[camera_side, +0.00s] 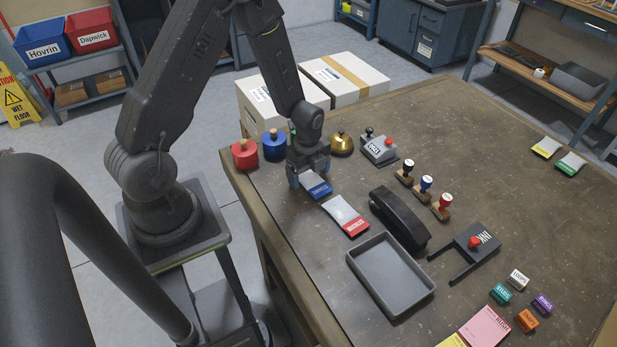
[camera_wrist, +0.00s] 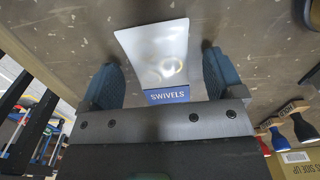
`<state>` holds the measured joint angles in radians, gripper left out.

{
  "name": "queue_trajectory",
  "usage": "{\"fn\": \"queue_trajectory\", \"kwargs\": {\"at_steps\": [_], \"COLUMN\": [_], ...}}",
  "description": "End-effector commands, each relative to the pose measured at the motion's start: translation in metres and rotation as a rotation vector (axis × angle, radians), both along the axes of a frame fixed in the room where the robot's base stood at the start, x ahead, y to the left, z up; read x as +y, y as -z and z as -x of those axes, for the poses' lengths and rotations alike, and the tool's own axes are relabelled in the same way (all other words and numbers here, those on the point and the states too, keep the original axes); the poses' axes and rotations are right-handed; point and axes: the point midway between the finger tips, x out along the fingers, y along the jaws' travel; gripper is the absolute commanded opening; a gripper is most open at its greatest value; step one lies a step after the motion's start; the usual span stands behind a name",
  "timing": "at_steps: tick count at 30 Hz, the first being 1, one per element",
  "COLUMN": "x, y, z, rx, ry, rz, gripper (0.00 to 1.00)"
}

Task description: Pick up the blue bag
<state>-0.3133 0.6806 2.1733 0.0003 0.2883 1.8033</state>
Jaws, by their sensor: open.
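The blue bag is a small clear pouch with a blue label (camera_side: 319,189) at the near end of the table, below my gripper in the side view. In the wrist view the blue bag (camera_wrist: 160,55) lies flat, its blue label reading SWIVELS and round rings showing through the clear part. My gripper (camera_wrist: 165,80) is open, with one finger on each side of the bag. In the side view my gripper (camera_side: 308,178) is low over the bag and hides part of it. I cannot tell whether the fingers touch the table.
A red-labelled bag (camera_side: 346,215) lies close by on the right. Beyond it are a black stapler-like tool (camera_side: 400,217) and an empty grey tray (camera_side: 391,277). A red pot (camera_side: 244,154) and a blue pot (camera_side: 274,145) stand behind my gripper.

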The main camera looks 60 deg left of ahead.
Motion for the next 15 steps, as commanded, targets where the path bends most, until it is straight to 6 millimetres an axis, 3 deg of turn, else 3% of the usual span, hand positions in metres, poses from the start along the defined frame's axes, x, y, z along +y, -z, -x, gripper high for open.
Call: {"fn": "queue_trajectory", "kwargs": {"at_steps": [8, 15], "x": [0.0002, 0.0002], "y": [0.0038, 0.0036], "z": [-0.0002, -0.0001], "rx": [-0.001, -0.001], "ry": [0.0, -0.001], "rz": [0.0, 0.0], "gripper": [0.87, 0.65]}}
